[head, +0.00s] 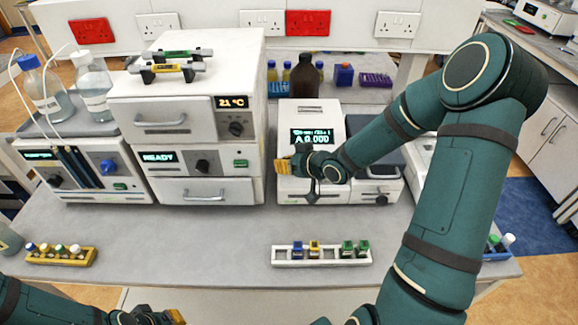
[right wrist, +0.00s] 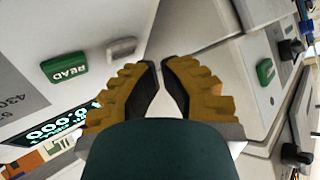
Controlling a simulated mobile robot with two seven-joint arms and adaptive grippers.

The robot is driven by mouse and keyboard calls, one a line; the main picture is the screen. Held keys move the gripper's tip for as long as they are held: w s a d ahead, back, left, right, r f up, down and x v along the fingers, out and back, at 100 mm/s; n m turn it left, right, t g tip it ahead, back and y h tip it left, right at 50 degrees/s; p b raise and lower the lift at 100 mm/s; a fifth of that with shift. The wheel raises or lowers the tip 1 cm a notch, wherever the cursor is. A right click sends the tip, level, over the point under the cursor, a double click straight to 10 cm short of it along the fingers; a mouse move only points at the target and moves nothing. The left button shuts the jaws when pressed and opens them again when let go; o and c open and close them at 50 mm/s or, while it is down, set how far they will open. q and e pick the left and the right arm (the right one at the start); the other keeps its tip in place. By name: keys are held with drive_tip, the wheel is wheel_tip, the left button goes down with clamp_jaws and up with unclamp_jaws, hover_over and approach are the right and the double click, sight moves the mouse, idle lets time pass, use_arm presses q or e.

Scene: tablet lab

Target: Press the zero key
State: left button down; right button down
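The instrument with the display reading A 0.000 (head: 312,136) stands on the bench right of centre. In the right wrist view its green READ key (right wrist: 64,69) is at the left, with a pale grey key (right wrist: 121,48) beside it; I cannot read the grey key's label. My right gripper (head: 281,167) is in front of the instrument's lower left front. In the wrist view its yellow-brown fingers (right wrist: 158,64) are almost together and empty, apart from the grey key in the picture. The gripper hides part of the instrument's front. My left gripper (head: 172,317) barely shows at the bottom edge.
A stacked unit with a READY display (head: 158,157) stands close to the left of the instrument. A white rack (head: 322,259) with several capped vials is in front, and a yellow rack (head: 60,258) at the left. A brown bottle (head: 305,77) stands behind.

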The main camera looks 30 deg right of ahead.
idle(0.3)
drive_tip(key=r+p, duration=0.1)
drive_tip(key=s+r+p, duration=0.1)
drive_tip(key=r, duration=0.1)
drive_tip(key=a+r+p, duration=0.1)
drive_tip(key=shift+s+r, duration=0.3)
drive_tip(key=shift+s, duration=0.1)
idle(0.8)
